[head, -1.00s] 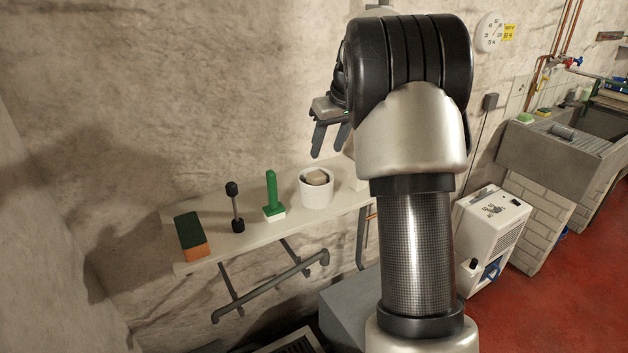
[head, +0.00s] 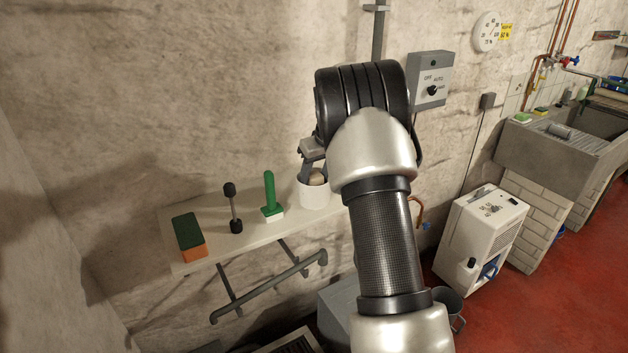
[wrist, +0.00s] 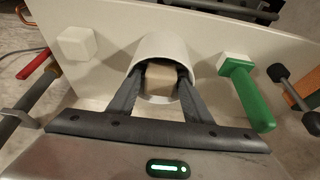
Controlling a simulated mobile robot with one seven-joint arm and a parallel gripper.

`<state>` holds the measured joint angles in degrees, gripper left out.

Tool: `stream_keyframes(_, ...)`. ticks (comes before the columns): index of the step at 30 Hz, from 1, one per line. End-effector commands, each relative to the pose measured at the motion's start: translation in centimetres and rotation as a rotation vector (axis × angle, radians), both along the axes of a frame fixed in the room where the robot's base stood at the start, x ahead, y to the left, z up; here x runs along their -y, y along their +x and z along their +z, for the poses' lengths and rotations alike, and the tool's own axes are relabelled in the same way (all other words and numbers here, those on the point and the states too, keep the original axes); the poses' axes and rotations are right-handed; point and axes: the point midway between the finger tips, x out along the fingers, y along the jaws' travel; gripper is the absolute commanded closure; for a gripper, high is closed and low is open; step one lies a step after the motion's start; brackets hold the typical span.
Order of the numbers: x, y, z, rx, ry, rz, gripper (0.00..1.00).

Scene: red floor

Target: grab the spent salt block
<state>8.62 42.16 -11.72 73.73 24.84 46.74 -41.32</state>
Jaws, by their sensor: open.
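A tan, worn-looking block, which looks like the salt block (head: 317,179), sits inside a white round tub (head: 314,196) on the wall shelf. In the wrist view the block (wrist: 161,79) shows in the tub's mouth. My gripper (head: 312,172) is at the tub's opening, pointing down. In the wrist view my gripper (wrist: 161,75) is open, its two fingers reaching into the tub on either side of the block. Whether the fingers touch the block I cannot tell. A separate white block (wrist: 77,43) stands on the shelf beside the tub, hidden by my arm in the head view.
The shelf (head: 240,232) also holds a green-handled tool (head: 270,196), a dark dumbbell-shaped tool (head: 233,208) and a green-and-orange block (head: 189,236). A red-handled tool (wrist: 36,66) shows in the wrist view. A control box (head: 428,79) is on the wall behind my arm.

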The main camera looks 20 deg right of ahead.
Motion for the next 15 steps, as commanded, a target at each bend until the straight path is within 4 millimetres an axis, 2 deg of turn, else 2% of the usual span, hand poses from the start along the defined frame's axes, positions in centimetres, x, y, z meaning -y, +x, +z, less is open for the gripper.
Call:
stream_keyframes(4,0.00,0.00,0.02,0.000,0.000,0.000,0.55)
stream_keyframes(10,-0.01,-0.02,0.02,0.000,0.000,0.000,0.87)
stream_keyframes(15,0.00,-0.01,0.06,0.000,0.000,0.000,0.89)
